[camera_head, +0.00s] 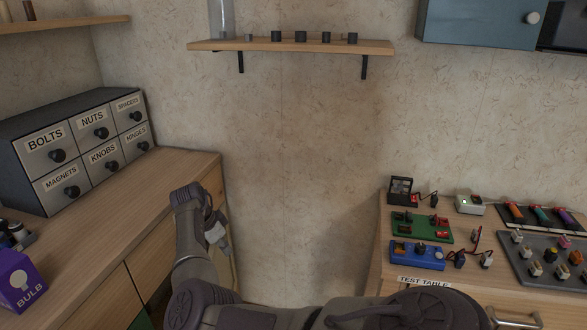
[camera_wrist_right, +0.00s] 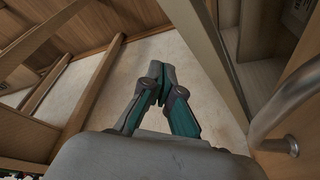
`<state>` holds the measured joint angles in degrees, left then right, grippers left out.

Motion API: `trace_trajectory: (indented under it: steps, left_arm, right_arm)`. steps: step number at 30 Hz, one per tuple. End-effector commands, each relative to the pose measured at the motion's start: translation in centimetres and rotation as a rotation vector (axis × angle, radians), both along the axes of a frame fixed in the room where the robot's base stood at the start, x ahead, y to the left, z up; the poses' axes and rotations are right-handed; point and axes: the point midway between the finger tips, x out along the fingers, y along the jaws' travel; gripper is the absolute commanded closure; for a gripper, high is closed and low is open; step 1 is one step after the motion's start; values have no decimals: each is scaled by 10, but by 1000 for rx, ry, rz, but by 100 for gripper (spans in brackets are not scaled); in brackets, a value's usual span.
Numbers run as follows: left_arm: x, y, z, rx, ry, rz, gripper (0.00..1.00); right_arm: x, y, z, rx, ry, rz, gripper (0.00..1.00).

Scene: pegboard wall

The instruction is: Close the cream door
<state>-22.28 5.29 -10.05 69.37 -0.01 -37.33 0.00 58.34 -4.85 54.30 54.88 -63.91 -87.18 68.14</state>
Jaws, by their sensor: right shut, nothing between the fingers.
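No door that I can clearly call cream shows in the head view. In the right wrist view a pale beige upright panel edge (camera_wrist_right: 210,65) runs just right of my fingers; I cannot tell whether it is the cream door. My right gripper (camera_wrist_right: 158,82) is shut and empty, its teal fingers together, apart from that edge. In the head view my right arm reaches across to the left counter, and its wrist bends down beside the counter's end; the fingertips are hidden there. My left gripper is not in view.
The left wooden counter (camera_head: 180,172) carries a labelled drawer unit (camera_head: 85,140). A curved metal handle (camera_wrist_right: 285,125) on a wooden panel is close at right in the wrist view. The test table (camera_head: 386,240) stands right. A blue-grey wall cabinet (camera_head: 470,22) hangs above it.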

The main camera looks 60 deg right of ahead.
Motion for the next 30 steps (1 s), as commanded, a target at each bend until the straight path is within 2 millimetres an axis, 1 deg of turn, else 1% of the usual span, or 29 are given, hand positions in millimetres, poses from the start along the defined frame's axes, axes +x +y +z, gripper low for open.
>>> trace_trajectory:
  steps: [6,20,23,26,30]
  left_arm:
    - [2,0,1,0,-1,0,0]
    - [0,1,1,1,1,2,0]
    - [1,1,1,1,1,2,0]
    - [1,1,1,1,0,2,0]
    - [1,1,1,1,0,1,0]
  right_arm:
    - [5,4,0,0,0,0,100]
    - [5,5,2,0,-1,0,100]
    - [7,8,11,-1,-2,1,100]
    - [9,13,27,-1,-4,-1,100]
    - [11,23,56,-1,-4,0,100]
